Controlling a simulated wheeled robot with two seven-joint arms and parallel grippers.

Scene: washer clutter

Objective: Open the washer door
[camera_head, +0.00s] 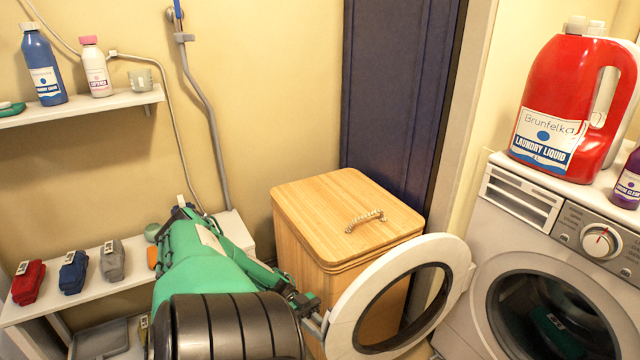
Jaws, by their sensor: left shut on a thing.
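The washer (470,240) stands at the right, white, with a round dark opening and a dial panel. Its door (447,247), a white ring around a see-through middle, stands swung wide open to the left of the opening, hinged at the washer's front. My left gripper (317,322) is at the door's outer left edge and is shut on it. My green and black left arm hides part of the gripper. Something dark lies inside the drum. My right gripper is not in view.
A wooden hamper (335,215) with a rope handle stands just behind the door. A red laundry liquid jug (556,95) and a purple bottle (628,182) stand on the washer. Left shelves hold a blue bottle (43,65), a pink-capped bottle (96,68) and folded cloths (73,271).

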